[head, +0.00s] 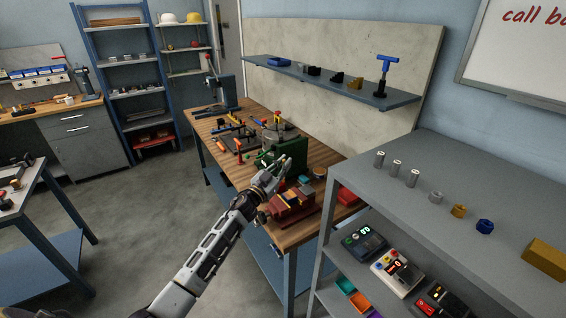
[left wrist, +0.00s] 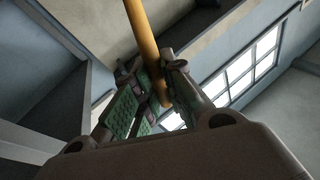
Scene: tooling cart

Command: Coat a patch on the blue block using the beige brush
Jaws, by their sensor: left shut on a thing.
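My left gripper (head: 277,172) reaches over the wooden workbench, beside a green machine body and a red vise. In the left wrist view my left gripper (left wrist: 155,88) is shut on a thin yellow-beige handle (left wrist: 143,40), which I take for the beige brush. The handle extends up out of that view, so its bristles are hidden. A small blue piece (head: 305,179) shows just right of the gripper, near the vise; I cannot tell for certain whether it is the blue block. No coated patch can be made out. My right gripper is not in view.
The red vise (head: 290,203) sits at the bench's near edge, close below my gripper. Several tools lie on the workbench (head: 210,127) farther back. A grey shelf unit (head: 450,185) with small parts stands at the right. A wall shelf (head: 325,82) hangs above the bench.

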